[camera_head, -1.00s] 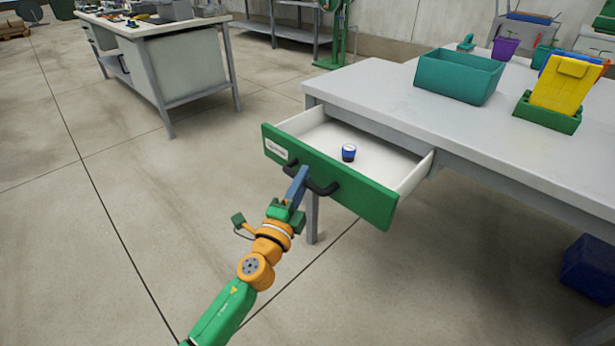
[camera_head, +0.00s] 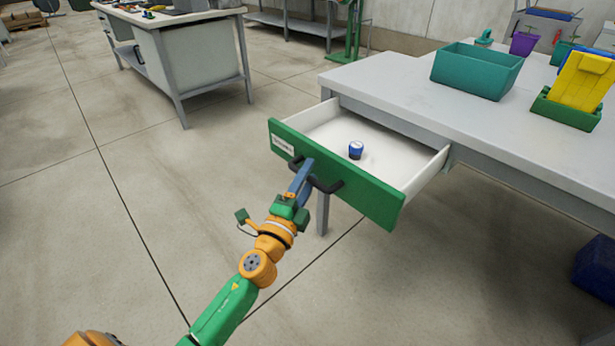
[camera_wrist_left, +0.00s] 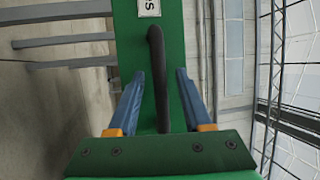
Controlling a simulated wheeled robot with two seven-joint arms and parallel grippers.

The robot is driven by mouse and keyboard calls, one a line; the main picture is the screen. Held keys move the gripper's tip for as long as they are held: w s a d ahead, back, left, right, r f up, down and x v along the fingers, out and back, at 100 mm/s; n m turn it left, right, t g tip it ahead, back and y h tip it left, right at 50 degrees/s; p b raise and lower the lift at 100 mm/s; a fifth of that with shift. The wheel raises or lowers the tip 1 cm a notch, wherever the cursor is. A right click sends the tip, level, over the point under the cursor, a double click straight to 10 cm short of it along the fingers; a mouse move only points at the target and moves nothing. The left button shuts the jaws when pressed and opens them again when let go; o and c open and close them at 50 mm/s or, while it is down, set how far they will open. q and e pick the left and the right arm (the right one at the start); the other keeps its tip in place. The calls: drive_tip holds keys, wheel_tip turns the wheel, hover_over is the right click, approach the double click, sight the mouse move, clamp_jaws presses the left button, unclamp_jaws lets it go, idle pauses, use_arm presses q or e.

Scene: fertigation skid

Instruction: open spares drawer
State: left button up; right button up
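The spares drawer (camera_head: 345,185) has a green front with a white label and stands pulled out from the grey table, its white inside showing. Its black handle (camera_head: 328,187) is on the front; in the left wrist view the handle (camera_wrist_left: 158,75) runs upright on the green panel. My left gripper (camera_head: 304,173) is at the handle. In the left wrist view its two blue fingers (camera_wrist_left: 159,95) stand apart on either side of the handle, with gaps visible. The contact at the fingertips is unclear. My right gripper is not in view.
A small blue-and-white object (camera_head: 356,150) stands in the drawer. The table (camera_head: 400,85) carries a teal bin (camera_head: 478,70) and a yellow item (camera_head: 580,80) in a green tray. A blue box (camera_head: 595,265) is underneath. The floor left of the drawer is clear.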

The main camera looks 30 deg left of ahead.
use_arm(q)
drive_tip(key=shift+s+f, duration=0.15)
drive_tip(key=shift+s, duration=0.15)
drive_tip(key=s+f+b, duration=0.1)
drive_tip(key=s, duration=0.5)
drive_tip(key=shift+s+d, duration=0.15)
drive_tip(key=shift+s, duration=0.05)
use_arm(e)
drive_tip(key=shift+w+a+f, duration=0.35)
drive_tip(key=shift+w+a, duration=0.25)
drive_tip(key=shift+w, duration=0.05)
